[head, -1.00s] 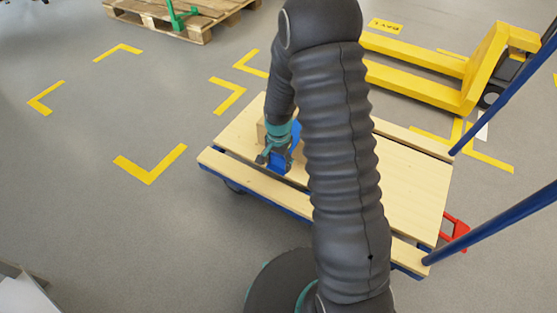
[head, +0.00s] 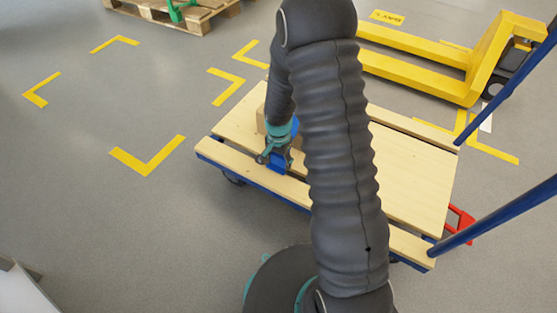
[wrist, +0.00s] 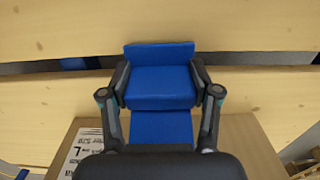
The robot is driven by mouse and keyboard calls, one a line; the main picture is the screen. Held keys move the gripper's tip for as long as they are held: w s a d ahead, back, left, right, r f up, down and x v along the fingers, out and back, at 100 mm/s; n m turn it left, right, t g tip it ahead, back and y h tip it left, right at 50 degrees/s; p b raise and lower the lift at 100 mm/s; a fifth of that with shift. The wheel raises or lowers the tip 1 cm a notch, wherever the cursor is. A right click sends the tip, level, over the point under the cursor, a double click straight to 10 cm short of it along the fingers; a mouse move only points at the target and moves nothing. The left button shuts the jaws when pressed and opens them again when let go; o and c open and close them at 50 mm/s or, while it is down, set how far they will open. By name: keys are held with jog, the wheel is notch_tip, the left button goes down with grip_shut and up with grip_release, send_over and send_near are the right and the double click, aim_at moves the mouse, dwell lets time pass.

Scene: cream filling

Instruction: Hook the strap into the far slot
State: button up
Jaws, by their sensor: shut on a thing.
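My gripper (wrist: 160,80) is shut on the blue strap (wrist: 160,88), one finger on each side of its thick end piece. The strap runs down from there toward the cardboard box (wrist: 250,140) in the wrist view. The raised far edge of the end piece lies over or just above a slot (wrist: 265,58) between two deck boards; I cannot tell whether it is in the slot. In the head view my gripper (head: 277,157) is low over the wooden cart deck (head: 405,180), beside its near board. My own arm hides much of the box and deck.
Blue handle posts (head: 500,222) rise at the cart's right end. A yellow pallet jack (head: 475,75) stands behind. A wooden pallet (head: 190,15) lies at the back left. Yellow corner marks (head: 148,165) lie on open floor at left.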

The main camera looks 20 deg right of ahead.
jog(key=shift+f, duration=0.15)
jog(key=o, duration=1.3)
jog(key=shift+o, duration=0.2)
notch_tip(320, 180, up, 12)
jog(key=shift+r, duration=0.1)
